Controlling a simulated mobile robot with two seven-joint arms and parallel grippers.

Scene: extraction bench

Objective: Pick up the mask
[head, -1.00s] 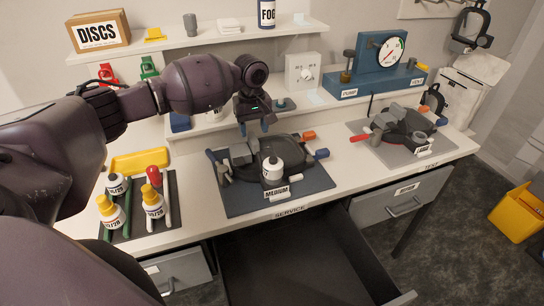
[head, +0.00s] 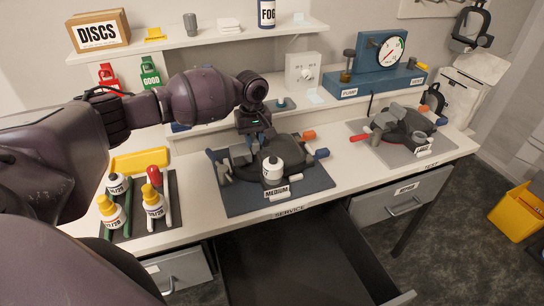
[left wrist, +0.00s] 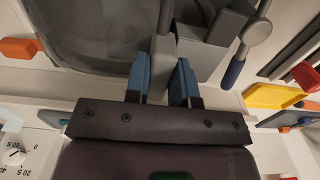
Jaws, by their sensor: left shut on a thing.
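A dark mask (head: 290,150) with grey blocks lies on the dark mat with the MEDIUM label on the bench. It has an orange piece and a blue piece at its right side. A white bottle-like part (head: 272,169) stands at its front. My left gripper (head: 257,146) is down at the back of this mask. In the left wrist view, its blue fingers (left wrist: 162,82) close around a narrow grey part of the mask (left wrist: 163,60), beside the dark facepiece. The fingertip contact is partly hidden in the head view. My right gripper does not show.
A second mask (head: 405,125) lies on a grey mat at the right. Several bottles stand on a small mat (head: 170,215) at the left. A blue gauge unit (head: 375,65) stands behind. An open, empty-looking drawer (head: 300,260) juts out below the bench.

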